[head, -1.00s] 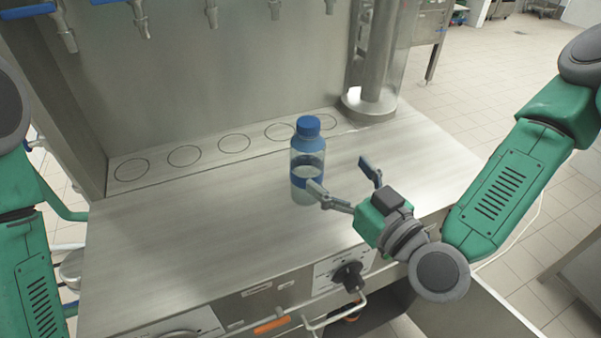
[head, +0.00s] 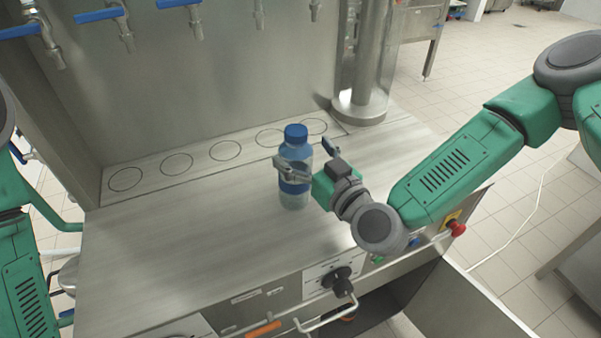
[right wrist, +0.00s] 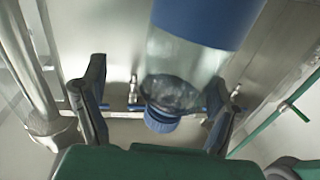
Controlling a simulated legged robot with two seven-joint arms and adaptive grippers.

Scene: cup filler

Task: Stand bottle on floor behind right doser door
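The clear bottle (head: 294,193) with a blue cap and blue band stands upright on the steel counter (head: 190,245). It also shows in the right wrist view (right wrist: 178,65), between the fingers. My right gripper (head: 306,155) is open around the bottle's upper part, with one finger across its near side and the other beyond it to the right. A gap shows beside the left finger in the wrist view; contact at the right finger is unclear. The right door (head: 455,295) below the counter seems open beside a dark compartment (head: 385,318). My left gripper is out of view.
Several blue-handled taps (head: 120,30) hang above a strip with marked circles (head: 176,164). A clear cylinder on a round base (head: 358,110) stands behind the bottle. A knob (head: 338,279) and red button (head: 457,228) line the front. The counter's left side is clear.

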